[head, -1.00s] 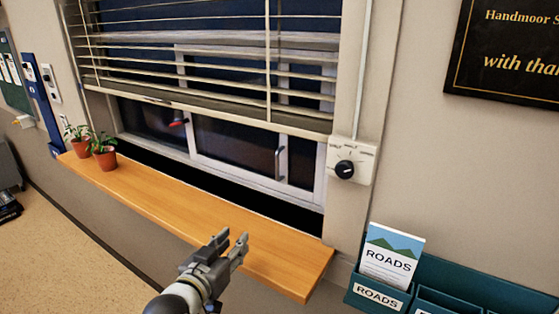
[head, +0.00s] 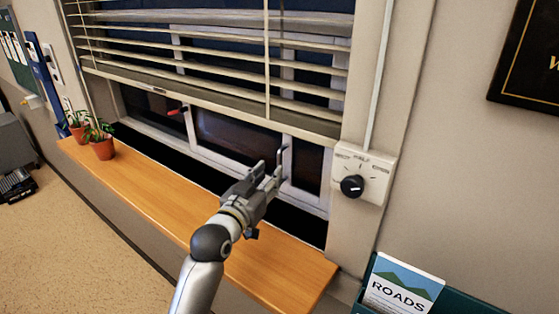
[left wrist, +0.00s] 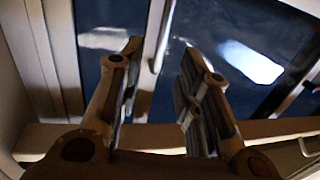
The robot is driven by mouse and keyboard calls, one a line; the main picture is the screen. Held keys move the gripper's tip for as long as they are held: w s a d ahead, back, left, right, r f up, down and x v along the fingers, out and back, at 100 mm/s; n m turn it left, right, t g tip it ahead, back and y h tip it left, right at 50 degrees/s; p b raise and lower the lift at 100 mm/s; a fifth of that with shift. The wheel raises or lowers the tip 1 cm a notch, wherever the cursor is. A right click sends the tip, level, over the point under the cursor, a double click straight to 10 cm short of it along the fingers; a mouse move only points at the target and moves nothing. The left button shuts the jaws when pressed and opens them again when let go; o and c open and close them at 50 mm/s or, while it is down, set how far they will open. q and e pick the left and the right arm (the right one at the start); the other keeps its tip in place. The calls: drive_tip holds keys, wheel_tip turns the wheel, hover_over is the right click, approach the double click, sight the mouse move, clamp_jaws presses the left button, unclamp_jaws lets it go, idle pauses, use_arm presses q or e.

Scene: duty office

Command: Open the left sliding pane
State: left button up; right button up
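The window (head: 235,139) stands behind a half-raised blind, with dark panes in white frames. A grey upright bar handle (head: 283,158) sits on a white stile at the right part of the window. My left gripper (head: 268,173) is open and empty, just in front of the handle's lower part. In the left wrist view, the handle (left wrist: 163,38) on its white stile appears between and beyond the two spread fingers (left wrist: 160,62). I cannot tell whether a finger touches it. A red handle (head: 178,110) shows farther left on the window. My right gripper is not in view.
An orange wooden sill (head: 170,197) runs below the window, with two potted plants (head: 102,146) at its far left end. The blind (head: 210,88) hangs above the gripper. A dial box (head: 362,174) is on the wall to the right, above a leaflet holder (head: 440,303).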

sight(279, 163)
use_arm(q)
drive_tip(key=p+x, duration=0.1)
drive_tip(key=x, duration=0.6)
drive_tip(key=shift+f, duration=0.1)
clamp_jaws()
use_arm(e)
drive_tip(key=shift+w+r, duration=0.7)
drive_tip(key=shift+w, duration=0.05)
